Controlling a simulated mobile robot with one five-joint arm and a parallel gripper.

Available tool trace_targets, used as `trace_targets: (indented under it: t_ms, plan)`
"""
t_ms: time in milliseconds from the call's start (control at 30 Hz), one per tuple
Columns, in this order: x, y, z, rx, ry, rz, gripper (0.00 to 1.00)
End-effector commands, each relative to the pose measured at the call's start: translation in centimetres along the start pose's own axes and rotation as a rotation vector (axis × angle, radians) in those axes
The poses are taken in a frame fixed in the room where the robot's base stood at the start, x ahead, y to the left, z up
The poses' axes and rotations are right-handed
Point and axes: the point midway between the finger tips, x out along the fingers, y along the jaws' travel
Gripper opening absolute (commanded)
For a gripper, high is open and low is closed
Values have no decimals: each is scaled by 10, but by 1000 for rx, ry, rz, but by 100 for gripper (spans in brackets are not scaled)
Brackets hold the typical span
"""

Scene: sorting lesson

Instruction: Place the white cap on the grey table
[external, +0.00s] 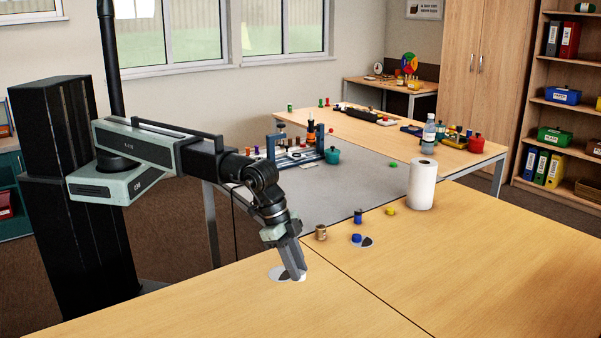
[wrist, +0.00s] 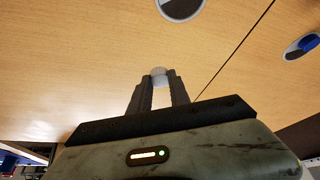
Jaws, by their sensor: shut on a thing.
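My gripper (external: 296,268) is low over the near wooden table, at a white and dark round marker (external: 274,273). In the wrist view my gripper (wrist: 159,82) is shut on the white cap (wrist: 159,73), whose pale rounded top shows between the fingertips. The grey table (external: 325,200) stands beyond the wooden table, with a broad bare top.
A blue cap (external: 356,238) lies on another round marker, right of my gripper. Near it stand a brown jar (external: 321,232), a blue bottle (external: 358,216), a yellow cap (external: 391,211) and a paper towel roll (external: 422,185). A rack (external: 297,157) and teal pot (external: 332,155) stand beyond.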

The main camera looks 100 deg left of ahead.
Motion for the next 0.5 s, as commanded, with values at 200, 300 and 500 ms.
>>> trace_targets:
  t_ms: [200, 300, 500]
  plan:
    - [18, 2, -33, -1, 0, 0, 0]
    - [34, 5, -62, -1, 0, 0, 0]
    - [60, 9, -113, -1, 0, 0, 0]
